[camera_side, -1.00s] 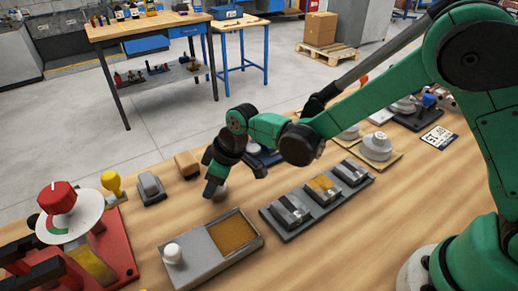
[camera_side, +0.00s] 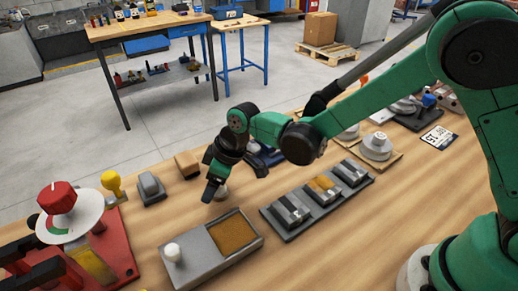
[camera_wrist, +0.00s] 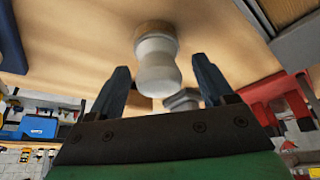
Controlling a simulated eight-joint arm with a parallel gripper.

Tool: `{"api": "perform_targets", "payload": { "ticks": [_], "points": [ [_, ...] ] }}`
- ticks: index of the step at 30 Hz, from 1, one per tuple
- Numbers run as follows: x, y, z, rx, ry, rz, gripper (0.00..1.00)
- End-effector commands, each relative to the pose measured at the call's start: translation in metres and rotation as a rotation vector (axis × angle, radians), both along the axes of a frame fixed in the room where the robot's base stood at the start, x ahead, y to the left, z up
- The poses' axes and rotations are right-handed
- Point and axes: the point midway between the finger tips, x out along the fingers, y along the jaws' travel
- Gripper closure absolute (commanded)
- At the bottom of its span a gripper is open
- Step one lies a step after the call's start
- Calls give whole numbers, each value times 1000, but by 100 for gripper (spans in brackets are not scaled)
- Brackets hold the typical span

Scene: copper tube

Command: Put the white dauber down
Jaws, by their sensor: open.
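The white dauber (camera_wrist: 157,65) has a waisted white handle and a tan-brown end that meets the wooden table in the wrist view. My gripper (camera_wrist: 161,85) is open, with one dark finger on each side of the dauber and a visible gap to both.
The grey tray (camera_side: 197,262) with a brown pad and a white knob (camera_side: 172,252) lies in front. A dark rack (camera_side: 290,230) of several blocks is to its right. A red-based device (camera_side: 118,245), a yellow-handled stamp (camera_side: 113,183) and a grey block (camera_side: 150,188) stand left.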

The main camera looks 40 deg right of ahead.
Motion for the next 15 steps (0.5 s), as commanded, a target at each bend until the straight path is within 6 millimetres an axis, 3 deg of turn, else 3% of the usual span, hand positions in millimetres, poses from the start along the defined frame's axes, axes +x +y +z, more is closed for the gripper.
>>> {"api": "perform_targets", "payload": {
  "ticks": [15],
  "points": [
    [-25, -25, 80, 0, 0, -1, 26]
  ]
}}
